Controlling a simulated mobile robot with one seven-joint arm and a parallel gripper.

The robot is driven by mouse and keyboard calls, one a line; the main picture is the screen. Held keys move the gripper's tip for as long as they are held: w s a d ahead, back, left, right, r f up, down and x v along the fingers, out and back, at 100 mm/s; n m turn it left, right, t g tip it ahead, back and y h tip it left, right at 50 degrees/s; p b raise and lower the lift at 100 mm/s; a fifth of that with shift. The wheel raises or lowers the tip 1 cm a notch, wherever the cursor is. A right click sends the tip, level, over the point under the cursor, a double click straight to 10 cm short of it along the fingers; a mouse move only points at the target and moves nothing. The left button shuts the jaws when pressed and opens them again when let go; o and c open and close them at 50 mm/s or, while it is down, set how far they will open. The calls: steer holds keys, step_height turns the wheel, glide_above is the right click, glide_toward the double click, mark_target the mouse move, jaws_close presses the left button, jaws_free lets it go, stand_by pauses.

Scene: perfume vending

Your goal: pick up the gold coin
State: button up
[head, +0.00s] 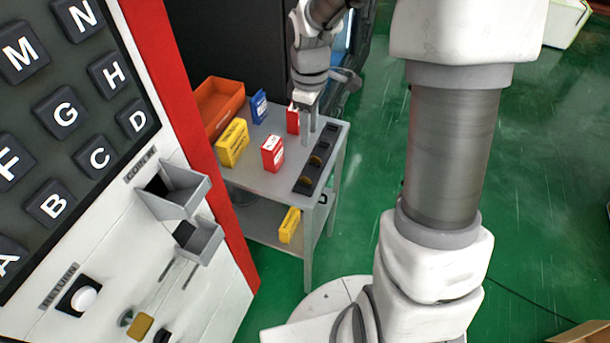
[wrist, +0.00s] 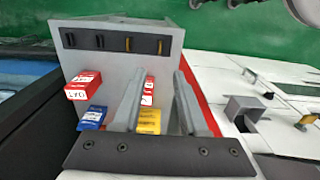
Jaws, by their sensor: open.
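Gold coins stand on edge in slots of a black tray on the grey cart top. In the head view one gold coin (head: 315,161) is near the middle of the black tray (head: 320,158) and another is nearer its front end. In the wrist view two gold coins (wrist: 129,44) (wrist: 160,46) stand in the right half of the black tray (wrist: 113,41). Dark slots or dark coins fill its left half. My gripper (head: 308,137) is open and empty, fingers pointing down over the cart beside the tray. In the wrist view my gripper (wrist: 161,72) is apart from the coins.
Red boxes (head: 272,154), a yellow box (head: 233,143), a blue box (head: 259,106) and an orange bin (head: 218,104) stand on the cart (head: 262,184). A yellow box (head: 289,225) is on its lower shelf. A vending machine (head: 205,285) stands left. Green floor is open right.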

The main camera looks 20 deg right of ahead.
steer(key=b, duration=0.1)
glide_above(308, 179)
step_height(308, 179, down, 10)
steer(key=shift+f, duration=0.15)
steer(key=shift+w+a+f, duration=0.1)
steer(key=shift+f, duration=1.45)
steer(key=shift+w+f, duration=0.1)
steer(key=shift+f, duration=1.45)
jaws_close()
